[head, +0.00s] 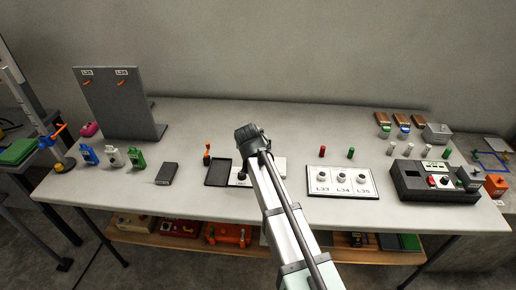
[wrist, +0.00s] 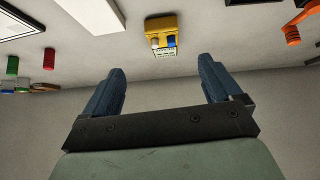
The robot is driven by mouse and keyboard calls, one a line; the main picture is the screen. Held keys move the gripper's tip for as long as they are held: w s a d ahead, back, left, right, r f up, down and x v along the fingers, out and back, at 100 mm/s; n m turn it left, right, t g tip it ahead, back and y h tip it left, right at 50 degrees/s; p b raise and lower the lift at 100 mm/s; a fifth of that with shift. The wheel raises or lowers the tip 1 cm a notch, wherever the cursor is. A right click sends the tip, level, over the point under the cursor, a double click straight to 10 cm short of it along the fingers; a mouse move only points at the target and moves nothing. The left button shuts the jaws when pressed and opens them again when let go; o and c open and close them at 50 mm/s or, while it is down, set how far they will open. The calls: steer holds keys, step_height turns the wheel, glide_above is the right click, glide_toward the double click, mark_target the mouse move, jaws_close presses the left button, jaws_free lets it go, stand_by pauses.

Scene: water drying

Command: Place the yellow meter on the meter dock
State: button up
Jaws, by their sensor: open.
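The yellow meter (wrist: 163,33) stands on the table in the wrist view, just beyond my fingertips and roughly centred between them, with a gap to both. It has a light face and a blue part. In the head view I cannot make it out; my gripper and arm cover that spot. My gripper (wrist: 158,68) is open and empty; in the head view it (head: 250,137) is over the back middle of the table. A white panel (head: 279,167) and a black tray (head: 217,173) lie near it. I cannot tell which thing is the meter dock.
A labelled board (head: 342,190) and a black control box (head: 434,188) stand to the right. A small orange-handled tool (head: 207,153) is left of my gripper. Red (head: 322,151) and green (head: 351,153) cylinders stand behind the board. A grey upright panel (head: 120,105) stands at left.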

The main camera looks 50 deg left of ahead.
steer(key=shift+y, duration=0.4)
steer(key=x, duration=0.5)
steer(key=a+r+x, duration=0.1)
steer(key=x, duration=0.2)
steer(key=shift+w+a, duration=0.1)
steer(key=shift+w, duration=0.1)
steer(key=shift+d+x, duration=0.15)
steer(key=shift+x, duration=1.3)
steer(key=shift+d+x, duration=0.15)
steer(key=shift+x, duration=1.35)
steer(key=shift+w+f, duration=0.1)
steer(key=shift+w, duration=0.05)
steer(key=c, duration=1.4)
